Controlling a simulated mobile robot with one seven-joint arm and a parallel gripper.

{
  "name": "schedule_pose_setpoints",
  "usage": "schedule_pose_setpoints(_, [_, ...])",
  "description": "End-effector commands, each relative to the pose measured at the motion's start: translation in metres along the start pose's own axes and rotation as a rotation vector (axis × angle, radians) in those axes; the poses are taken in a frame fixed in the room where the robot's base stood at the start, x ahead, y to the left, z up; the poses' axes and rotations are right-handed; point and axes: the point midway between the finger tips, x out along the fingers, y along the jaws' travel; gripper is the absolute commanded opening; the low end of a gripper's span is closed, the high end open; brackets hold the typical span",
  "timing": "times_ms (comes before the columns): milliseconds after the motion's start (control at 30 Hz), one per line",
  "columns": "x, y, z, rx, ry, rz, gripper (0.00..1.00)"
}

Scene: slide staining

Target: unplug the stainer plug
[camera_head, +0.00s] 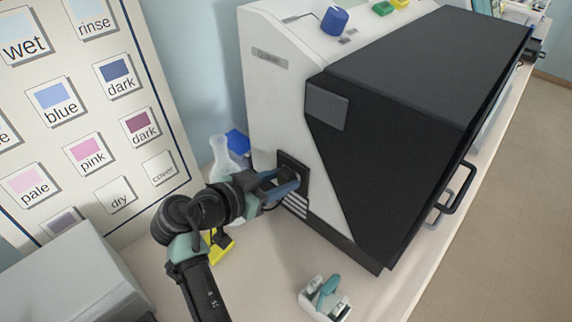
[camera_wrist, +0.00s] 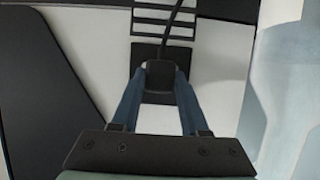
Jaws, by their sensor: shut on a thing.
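The stainer (camera_head: 268,85) is a large white machine with a black sloped front, standing on the counter. Its side carries a dark socket plate (camera_head: 295,172). My gripper (camera_head: 292,186) is at that plate, its fingers pointing at the machine's side. In the wrist view, the two blue fingers of my gripper (camera_wrist: 158,88) are shut on the black plug (camera_wrist: 159,75), one on each side. A dark cord (camera_wrist: 176,22) runs up from the plug past the vent slots. The plug's far end is hidden, so I cannot tell whether it is still seated.
A white and teal item (camera_head: 325,298) stands on the counter in front of the stainer. A clear flask (camera_head: 222,158) and a yellow object (camera_head: 217,243) are close to my arm. A label board (camera_head: 88,110) stands at the left. Open counter (camera_head: 270,265) lies below my gripper.

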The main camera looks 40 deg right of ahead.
Motion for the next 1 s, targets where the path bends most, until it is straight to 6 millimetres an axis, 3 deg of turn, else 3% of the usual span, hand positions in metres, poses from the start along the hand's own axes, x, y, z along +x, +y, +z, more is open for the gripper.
schedule_pose_setpoints(367, [-0.002,0.000,0.000,0.000,0.001,-0.001,0.00])
schedule_pose_setpoints(1000, [-0.025,-0.001,0.011,-0.001,0.001,-0.002,0.00])
